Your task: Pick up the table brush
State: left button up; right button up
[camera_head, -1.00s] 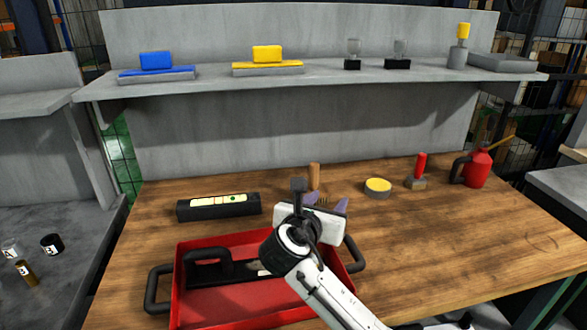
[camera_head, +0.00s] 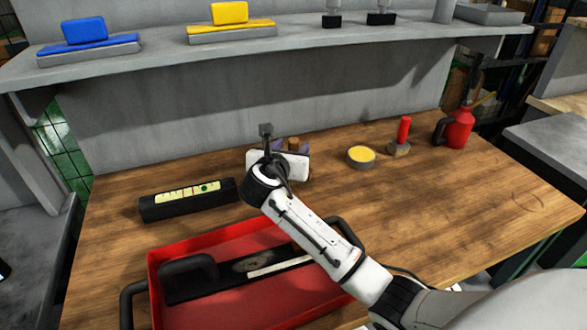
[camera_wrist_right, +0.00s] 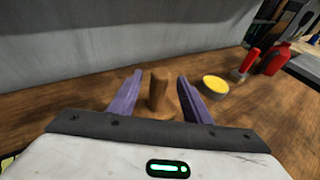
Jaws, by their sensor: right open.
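The table brush, which I take to be the upright wooden-handled piece, shows its brown handle (camera_wrist_right: 158,92) in the right wrist view. In the right wrist view my right gripper (camera_wrist_right: 159,80) is open, with one purple finger on each side of the handle and gaps between. The lower part of the brush is mostly hidden by the gripper body. My left gripper is not in view.
A red tray (camera_head: 215,304) with black handles stands in front. A black box (camera_head: 188,200) lies left. A yellow-topped tin (camera_head: 361,156), a red-handled tool (camera_head: 403,132) and a red oil can (camera_head: 459,128) stand right. A shelf (camera_head: 290,50) runs above the back.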

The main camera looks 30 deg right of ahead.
jog(key=shift+x, duration=1.35)
grip_shut()
